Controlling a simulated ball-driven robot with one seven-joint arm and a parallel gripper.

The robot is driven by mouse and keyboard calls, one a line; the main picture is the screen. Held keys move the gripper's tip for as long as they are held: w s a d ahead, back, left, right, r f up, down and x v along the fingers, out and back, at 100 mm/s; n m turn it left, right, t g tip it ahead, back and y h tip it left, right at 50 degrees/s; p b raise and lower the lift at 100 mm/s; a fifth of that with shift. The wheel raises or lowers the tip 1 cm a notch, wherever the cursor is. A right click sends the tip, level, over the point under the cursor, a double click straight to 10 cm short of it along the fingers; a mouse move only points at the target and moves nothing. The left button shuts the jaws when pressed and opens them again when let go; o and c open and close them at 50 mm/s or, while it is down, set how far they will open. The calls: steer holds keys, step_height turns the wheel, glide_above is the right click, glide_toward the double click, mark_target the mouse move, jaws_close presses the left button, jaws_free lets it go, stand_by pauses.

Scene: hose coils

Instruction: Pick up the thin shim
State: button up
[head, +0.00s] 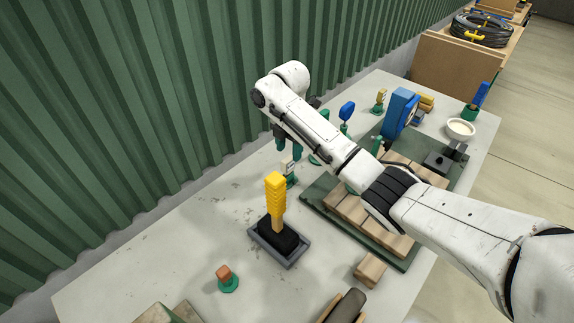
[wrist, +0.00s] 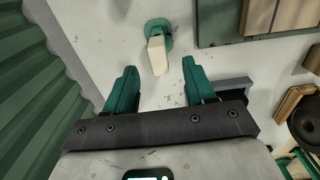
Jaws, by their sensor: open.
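A pale cream flat piece (wrist: 158,56), which looks like the thin shim, stands in a green holder (wrist: 157,27). In the wrist view it is just ahead of my gripper (wrist: 159,68), in line with the gap between the two green fingers. The fingers are apart and nothing is between them. In the head view the cream piece (head: 286,167) is partly visible just below my gripper (head: 289,148). My arm covers part of the area behind it. I cannot tell the exact height between fingertips and piece.
A yellow stacked piece (head: 276,200) stands in a dark tray (head: 283,254) close in front. A small orange-brown piece (head: 223,271) sits in a green holder. Wooden slats lie on a green board (head: 398,262) to the right. A green corrugated wall (head: 110,130) borders the left.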

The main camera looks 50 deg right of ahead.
mark_target(288, 159)
steer(key=shift+w+f+p, duration=0.1)
steer(key=shift+f+p, duration=0.4)
steer(key=shift+f, duration=2.2)
steer(key=shift+c, duration=0.4)
jaws_close()
steer(key=shift+r, duration=0.1)
